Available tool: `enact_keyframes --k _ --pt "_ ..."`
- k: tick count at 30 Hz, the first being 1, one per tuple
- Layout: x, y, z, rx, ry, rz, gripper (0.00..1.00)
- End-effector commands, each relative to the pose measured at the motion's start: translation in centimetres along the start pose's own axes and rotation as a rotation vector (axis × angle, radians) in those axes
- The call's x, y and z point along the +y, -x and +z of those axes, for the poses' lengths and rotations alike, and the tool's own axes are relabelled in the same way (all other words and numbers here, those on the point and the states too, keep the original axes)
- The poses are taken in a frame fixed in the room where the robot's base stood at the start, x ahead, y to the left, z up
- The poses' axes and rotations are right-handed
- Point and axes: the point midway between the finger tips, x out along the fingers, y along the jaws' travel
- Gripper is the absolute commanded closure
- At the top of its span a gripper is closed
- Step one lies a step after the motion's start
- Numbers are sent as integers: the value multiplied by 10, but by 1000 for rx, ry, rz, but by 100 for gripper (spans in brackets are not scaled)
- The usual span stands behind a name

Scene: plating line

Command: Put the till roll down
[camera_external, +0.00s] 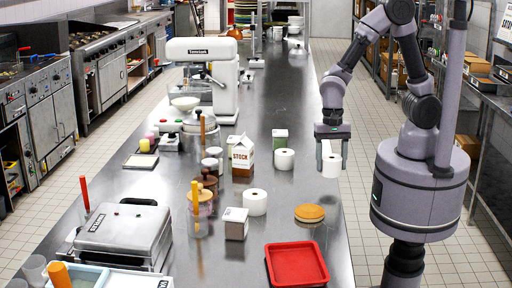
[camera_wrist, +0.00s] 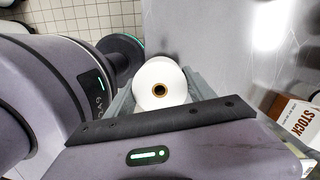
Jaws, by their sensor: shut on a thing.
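My gripper (camera_external: 332,158) points down near the right edge of the long steel counter (camera_external: 300,110), its fingers shut on a white till roll (camera_external: 331,168). In the wrist view the same roll (camera_wrist: 160,72) sits between the fingers, its brown core facing the camera. Its height over the counter is hard to tell. Two similar white rolls stand on the counter: one (camera_external: 284,159) left of my gripper, the other (camera_external: 255,202) nearer the front.
A brown round item (camera_external: 309,213) and a red tray (camera_external: 297,265) lie toward the front. Bare steel lies between the held roll and the brown item.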

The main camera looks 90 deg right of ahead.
Motion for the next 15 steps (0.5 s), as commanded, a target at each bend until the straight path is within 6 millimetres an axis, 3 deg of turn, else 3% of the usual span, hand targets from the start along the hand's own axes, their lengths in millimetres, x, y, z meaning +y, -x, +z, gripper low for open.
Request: enact_keyframes --k 3,8,11,15 --pt "18 3 0 0 0 0 83" --pt "25 2 0 0 1 0 83" --pt "16 3 10 0 3 -1 83" --pt "-13 4 50 2 -1 -1 83"
